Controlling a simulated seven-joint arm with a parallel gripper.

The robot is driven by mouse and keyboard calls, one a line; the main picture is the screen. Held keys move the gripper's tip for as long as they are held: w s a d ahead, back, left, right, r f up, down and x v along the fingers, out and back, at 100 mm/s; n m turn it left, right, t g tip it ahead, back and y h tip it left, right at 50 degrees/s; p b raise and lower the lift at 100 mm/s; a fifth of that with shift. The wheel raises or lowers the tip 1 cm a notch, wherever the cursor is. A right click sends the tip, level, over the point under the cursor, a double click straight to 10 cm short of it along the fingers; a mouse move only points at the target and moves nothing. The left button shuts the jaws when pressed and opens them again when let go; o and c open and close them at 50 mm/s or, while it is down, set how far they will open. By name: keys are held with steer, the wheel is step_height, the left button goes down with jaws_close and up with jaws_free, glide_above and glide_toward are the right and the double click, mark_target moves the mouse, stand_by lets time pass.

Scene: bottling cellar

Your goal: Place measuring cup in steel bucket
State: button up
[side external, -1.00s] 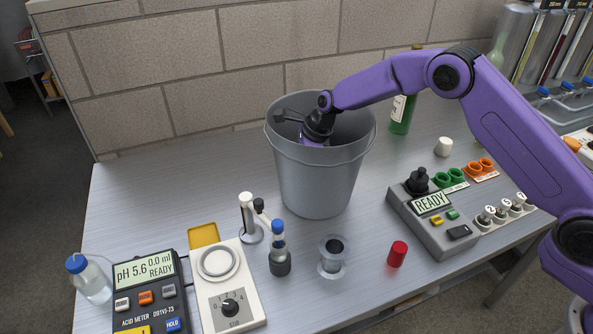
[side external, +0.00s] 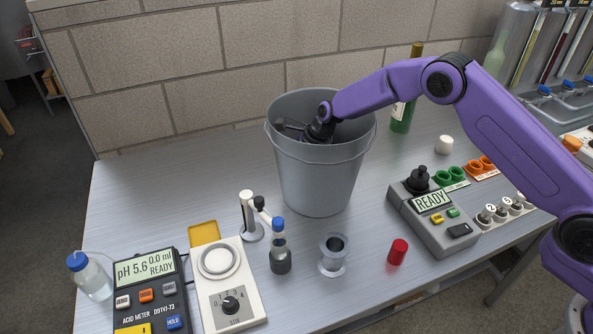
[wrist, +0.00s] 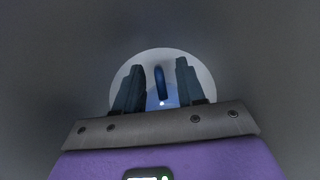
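The steel bucket (side external: 318,185) stands upright at the back middle of the bench. A narrow dark-blue upright piece (wrist: 160,82), seemingly the measuring cup's handle, shows between the fingers with a gap on each side. A bluish patch with a bright glint lies under it. The rest of the cup cannot be made out.
Left and in front of the bucket are the acid meter (side external: 150,290), a stirrer (side external: 228,290), a blue-capped bottle (side external: 279,250) and a metal spool-shaped piece (side external: 333,255). To the right are a READY device (side external: 433,218), a red cylinder (side external: 398,252) and a green bottle (side external: 402,115).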

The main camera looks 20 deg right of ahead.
steer(key=v, duration=1.2)
